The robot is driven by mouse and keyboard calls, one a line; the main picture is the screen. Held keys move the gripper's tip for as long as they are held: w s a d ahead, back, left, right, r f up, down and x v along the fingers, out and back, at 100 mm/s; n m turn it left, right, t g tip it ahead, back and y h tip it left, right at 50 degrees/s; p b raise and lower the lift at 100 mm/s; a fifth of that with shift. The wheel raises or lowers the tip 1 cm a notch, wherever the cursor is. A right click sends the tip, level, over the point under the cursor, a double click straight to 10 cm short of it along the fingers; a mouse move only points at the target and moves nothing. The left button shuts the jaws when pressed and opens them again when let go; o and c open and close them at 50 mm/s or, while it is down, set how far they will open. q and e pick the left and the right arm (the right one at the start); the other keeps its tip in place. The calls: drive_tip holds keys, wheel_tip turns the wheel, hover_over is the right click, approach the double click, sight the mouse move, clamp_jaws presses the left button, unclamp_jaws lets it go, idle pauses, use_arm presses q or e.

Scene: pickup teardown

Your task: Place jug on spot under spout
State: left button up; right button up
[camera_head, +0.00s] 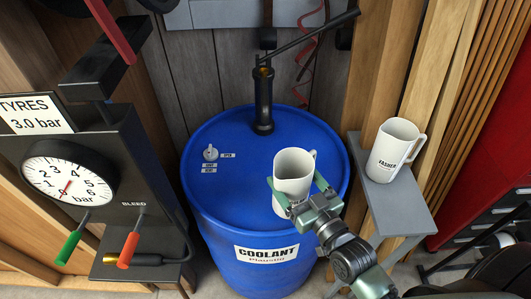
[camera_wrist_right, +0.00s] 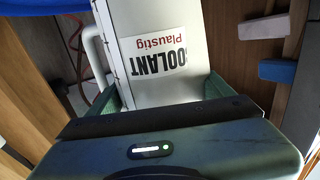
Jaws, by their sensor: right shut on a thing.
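A white jug (camera_head: 293,165) with its handle on the right is in my right gripper (camera_head: 295,184). The gripper's two green fingers are shut around the jug's sides. The jug is upright over the front right of the blue drum (camera_head: 225,195) labelled COOLANT; I cannot tell whether it touches the lid. In the right wrist view the jug (camera_wrist_right: 155,75) carries a COOLANT Plaustig label. A black pump (camera_head: 263,105) with a long lever stands at the back of the drum lid. No spout or marked spot is clearly visible. My left gripper is not in view.
A second white jug (camera_head: 394,150) stands on a grey stool (camera_head: 416,208) at the right. A small valve knob (camera_head: 210,153) with labels is on the lid's left. A tyre gauge stand (camera_head: 135,200) is at the left. The lid's middle is clear.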

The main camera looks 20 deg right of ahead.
sight(282, 173)
drive_tip(key=w+a+f+b, duration=0.1)
drive_tip(key=w+f+b, duration=0.1)
drive_tip(key=w, duration=0.5)
drive_tip(key=w+a+f+b, duration=0.1)
drive_tip(key=w+f+b, duration=0.1)
drive_tip(key=w+b, duration=0.3)
drive_tip(key=shift+w+a+b, duration=0.3)
drive_tip(key=shift+w, duration=0.55)
drive_tip(key=o, duration=1.5)
drive_tip(key=shift+r, duration=0.1)
drive_tip(key=shift+c, duration=0.2)
drive_tip(key=shift+r, duration=0.1)
drive_tip(key=s, duration=0.3)
drive_tip(key=s+d+b, duration=0.1)
drive_tip(key=s, duration=0.3)
drive_tip(key=s+d, duration=0.1)
drive_tip(key=s, duration=0.2)
drive_tip(key=shift+s+b, duration=0.35)
drive_tip(key=shift+s, duration=0.05)
drive_tip(key=shift+s+d, duration=0.1)
drive_tip(key=shift+s, duration=0.4)
